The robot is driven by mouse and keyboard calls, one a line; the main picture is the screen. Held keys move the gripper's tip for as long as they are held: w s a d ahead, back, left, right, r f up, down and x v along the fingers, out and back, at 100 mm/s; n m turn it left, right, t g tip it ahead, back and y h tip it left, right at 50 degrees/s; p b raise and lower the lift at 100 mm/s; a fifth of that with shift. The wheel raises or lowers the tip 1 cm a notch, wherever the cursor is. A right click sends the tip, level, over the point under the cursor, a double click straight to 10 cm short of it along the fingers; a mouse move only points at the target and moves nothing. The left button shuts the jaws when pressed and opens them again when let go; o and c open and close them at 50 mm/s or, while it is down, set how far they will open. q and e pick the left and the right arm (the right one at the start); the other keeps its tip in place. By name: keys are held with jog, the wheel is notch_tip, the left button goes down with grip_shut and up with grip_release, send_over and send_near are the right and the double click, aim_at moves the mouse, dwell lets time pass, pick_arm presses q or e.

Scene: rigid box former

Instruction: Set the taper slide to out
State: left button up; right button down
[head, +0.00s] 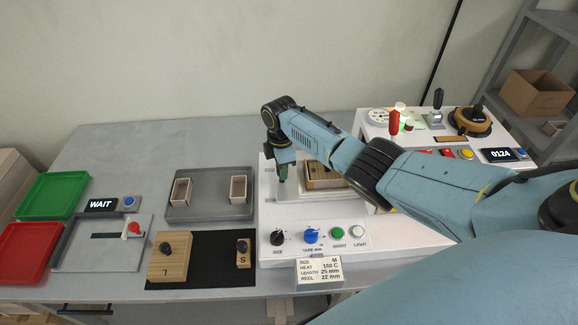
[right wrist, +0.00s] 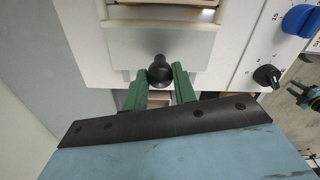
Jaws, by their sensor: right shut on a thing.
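The machine (head: 268,222) is a white box with a control panel, standing in the middle of the table. In the right wrist view a black round knob (right wrist: 160,70) sits at the edge of a grey plate (right wrist: 150,45) on this machine; I take it to be the taper slide. My right gripper (head: 283,178) is over the machine's left side, and its green fingers also show in the right wrist view (right wrist: 160,88). They are shut on the knob, one on each side. In the head view the gripper hides the knob. My left gripper is not in the head view.
The panel has a black size knob (head: 278,238), a blue knob (head: 311,236) and buttons. A grey tray (head: 210,213) with two small boxes stands left of the machine. Wooden blocks lie on a black mat (head: 215,277). My right arm covers the machine's right part.

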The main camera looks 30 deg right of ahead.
jog(key=shift+w+a, duration=0.2)
jog(key=shift+a, duration=0.2)
jog(key=c, duration=1.1)
grip_release()
jog(key=shift+r, duration=0.1)
jog(key=shift+r, duration=0.35)
notch_tip(320, 180, up, 13)
jog(key=shift+f+p, duration=0.2)
jog(key=shift+p, duration=0.3)
